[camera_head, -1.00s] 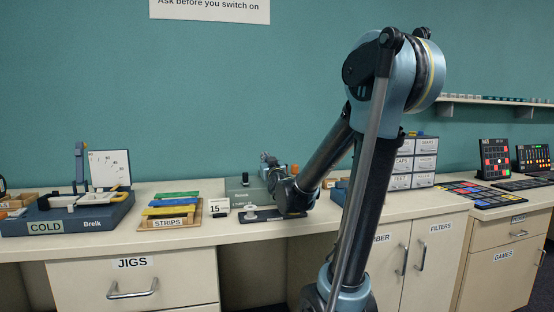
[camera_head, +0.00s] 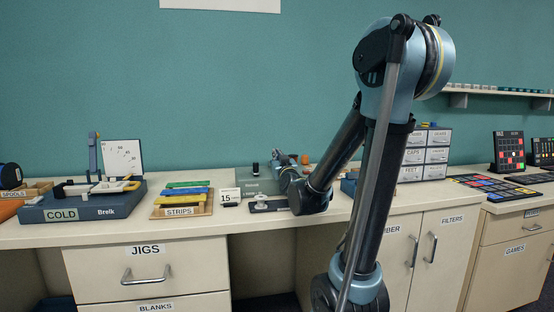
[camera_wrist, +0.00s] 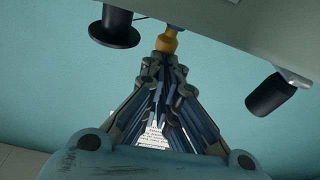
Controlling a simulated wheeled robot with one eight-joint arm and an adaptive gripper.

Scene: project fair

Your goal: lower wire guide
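A grey bench machine (camera_head: 252,187) stands at the back of the counter, and my gripper (camera_head: 278,160) is at its top right side, partly hidden by my own wrist. In the wrist view a grey arm or head (camera_wrist: 225,25) of a machine crosses the top. A yellow-orange knob (camera_wrist: 168,40) hangs below it, right at the tips of my gripper (camera_wrist: 165,68). The fingers run close together toward the knob. I cannot tell whether they press on it. I cannot make out for certain which part is the wire guide.
A black flanged knob (camera_wrist: 116,27) and a black cylinder (camera_wrist: 270,95) flank my fingers. A dark plate with a white spool (camera_head: 262,198) lies before the machine.

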